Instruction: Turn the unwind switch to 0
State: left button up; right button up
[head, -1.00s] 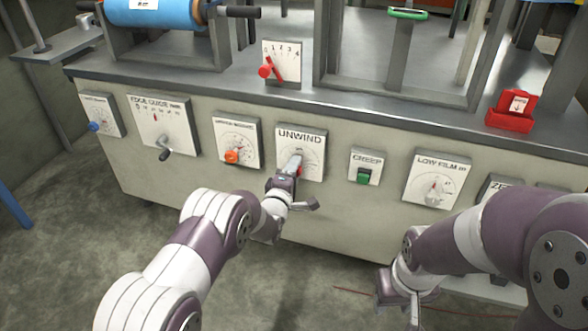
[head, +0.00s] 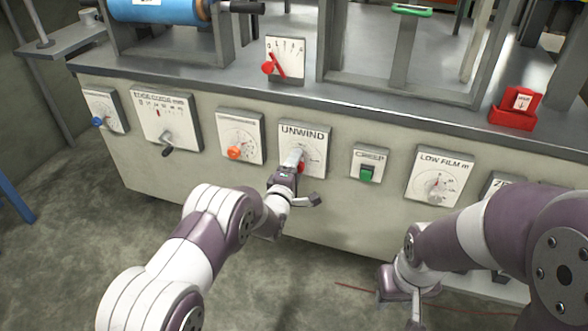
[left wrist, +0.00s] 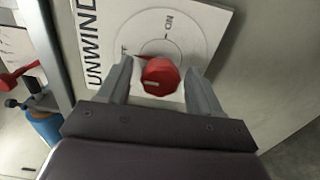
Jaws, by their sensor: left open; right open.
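The UNWIND plate (head: 318,140) is on the front of the machine cabinet. In the left wrist view the plate (left wrist: 215,30) carries a round dial with "ON" and a partly hidden marking beside it. The red unwind switch knob (left wrist: 160,77) stands out from the dial, and a small red pointer shows at its upper left, toward the partly hidden marking. My left gripper (head: 297,158) is open, its fingers on either side of the knob; contact cannot be told. It also shows in the left wrist view (left wrist: 160,88). My right gripper (head: 400,302) hangs low at the right, away from the plate.
Left of the plate are an orange knob (head: 234,153), the EDGE GUIDE crank (head: 168,150) and a blue knob (head: 97,121). Right are the green CREEP switch (head: 367,174) and LOW FILM dial (head: 436,185). A red-handled lever (head: 268,67) stands above on the cabinet top.

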pick_arm(q)
jog(key=p+v, duration=0.5)
jog(key=v, duration=0.7)
jog(key=shift+s, duration=0.3)
jog(key=shift+a, duration=0.1)
